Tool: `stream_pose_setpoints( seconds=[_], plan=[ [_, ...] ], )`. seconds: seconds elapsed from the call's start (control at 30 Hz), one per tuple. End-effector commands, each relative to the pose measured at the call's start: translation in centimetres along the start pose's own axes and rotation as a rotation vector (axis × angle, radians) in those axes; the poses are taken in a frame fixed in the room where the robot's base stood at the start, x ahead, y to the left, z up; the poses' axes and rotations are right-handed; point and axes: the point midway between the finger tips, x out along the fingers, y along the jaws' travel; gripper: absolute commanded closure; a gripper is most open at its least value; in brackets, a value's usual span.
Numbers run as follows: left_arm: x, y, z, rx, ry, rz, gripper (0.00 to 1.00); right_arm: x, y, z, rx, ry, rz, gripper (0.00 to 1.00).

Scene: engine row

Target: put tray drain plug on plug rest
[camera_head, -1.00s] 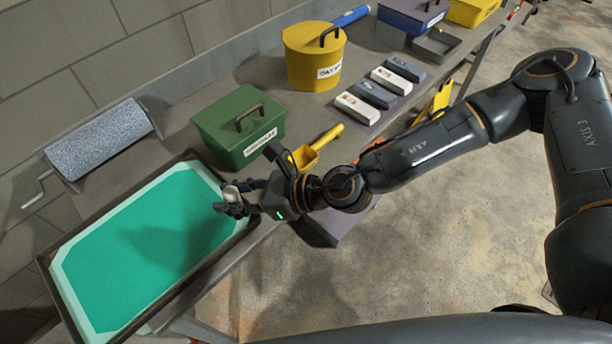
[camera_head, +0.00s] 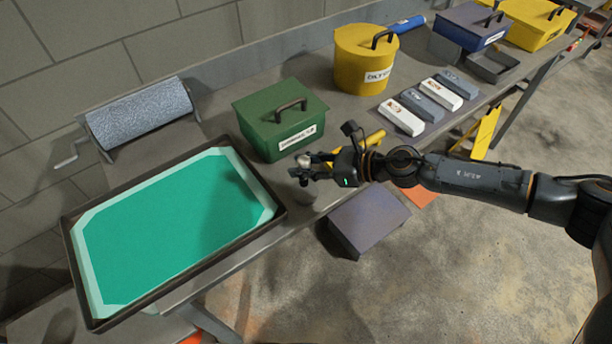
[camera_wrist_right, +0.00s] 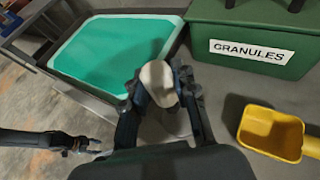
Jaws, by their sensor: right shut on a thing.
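My right gripper (camera_head: 304,172) is shut on the tray drain plug (camera_head: 304,160), a small pale rounded piece. In the right wrist view the plug (camera_wrist_right: 158,83) sits between the fingertips, above the bench. A grey rounded shape (camera_wrist_right: 176,122) shows below and behind the plug, partly hidden by the fingers; it may be the plug rest, but I cannot tell for sure. The dark-rimmed tray (camera_head: 277,211) with green liquid is left of the gripper. My left gripper (camera_wrist_right: 82,144) shows only in the right wrist view, at the lower left, empty with its fingers apart.
The green granules box (camera_head: 280,118) stands just behind the right gripper, with a yellow scoop (camera_wrist_right: 270,132) beside it. A roller with a crank (camera_head: 140,118) is behind the tray. A yellow can (camera_head: 363,62) and several small blocks are farther right. A grey-purple box (camera_head: 366,220) is below the bench edge.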

Motion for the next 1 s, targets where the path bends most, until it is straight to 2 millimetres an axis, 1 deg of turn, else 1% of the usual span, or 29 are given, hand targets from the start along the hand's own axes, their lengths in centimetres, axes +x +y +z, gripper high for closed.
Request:
stream_pose_setpoints(
  seconds=[0.07,0.23,0.33,0.57,0.67,0.7,0.77,0.8,1.0],
  plan=[
    [0.4,0.1,-0.1,0.001,0.003,0.001,0.60,0.2,-0.6,-0.9,0.005,0.000,-0.003,1.00],
    [0.2,0.0,-0.1,0.001,0.003,0.000,0.60,1.1,-0.5,-3.0,0.006,0.001,-0.001,1.00],
    [0.1,0.0,-0.1,0.001,0.003,0.000,0.60,1.2,-0.6,-3.4,0.002,0.000,-0.002,1.00],
    [0.2,-0.3,0.0,0.001,0.000,-0.004,0.60,1.3,-0.6,-3.5,0.001,0.000,-0.002,1.00],
    [0.5,-0.5,0.1,0.000,-0.001,-0.005,0.60,1.4,-0.5,-3.8,0.002,0.000,-0.002,1.00],
    [0.5,-0.5,0.1,0.000,-0.001,-0.006,0.60,1.4,-0.6,-3.8,0.002,0.000,-0.002,0.70],
    [0.4,-0.5,0.2,-0.001,-0.002,-0.006,0.60,1.4,-0.6,-3.7,0.002,0.000,-0.002,0.58],
    [0.4,-0.5,0.2,-0.001,-0.002,-0.006,0.60,1.4,-0.6,-3.7,0.002,0.000,-0.002,0.50],
    [0.4,-0.5,0.2,-0.001,-0.003,-0.006,0.60,1.4,-0.5,-3.7,0.002,0.000,-0.002,0.50]
  ],
)
